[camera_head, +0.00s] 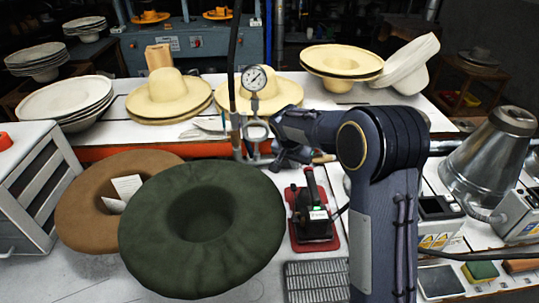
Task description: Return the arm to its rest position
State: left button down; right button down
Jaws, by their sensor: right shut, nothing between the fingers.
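My right arm rises from the bottom right of the head view and bends to the left at its top. My right gripper (288,159) hangs at the end of it, small and dark, near the front edge of the white table. It is shut and empty, just right of the pressure gauge stand. Its fingertips are partly hard to make out against the dark background. My left gripper is not in view. A dark green hat (170,235) lies crown down at the front left, overlapping a brown hat (95,225) that holds a white paper.
A pressure gauge (254,78) and a dark hose stand close to my gripper. A red-based iron (312,215) stands below it. Straw hats (168,95) lie on the white table (120,135) behind. A metal cone (490,160) stands at the right. A grey louvred box (40,170) stands left.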

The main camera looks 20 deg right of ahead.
jog(key=s+a+r+n+y, duration=0.15)
jog(key=s+r, duration=0.25)
jog(key=s, duration=0.6)
jog(key=s+d+r+n+y, duration=0.1)
jog(key=s+r+n+y, duration=0.2)
jog(key=s, duration=0.6)
jog(key=s+a+n+t+y, duration=0.1)
jog(key=s+a, duration=0.2)
jog(key=s, duration=0.5)
jog(key=s+a+n+t+y, duration=0.1)
jog(key=s+a, duration=0.3)
jog(key=s, duration=0.4)
jog(key=shift+s+a+f+n, duration=0.15)
jog(key=shift+s+f+n, duration=0.1)
jog(key=shift+s+n, duration=0.15)
jog(key=shift+y, duration=0.25)
dwell(2.9)
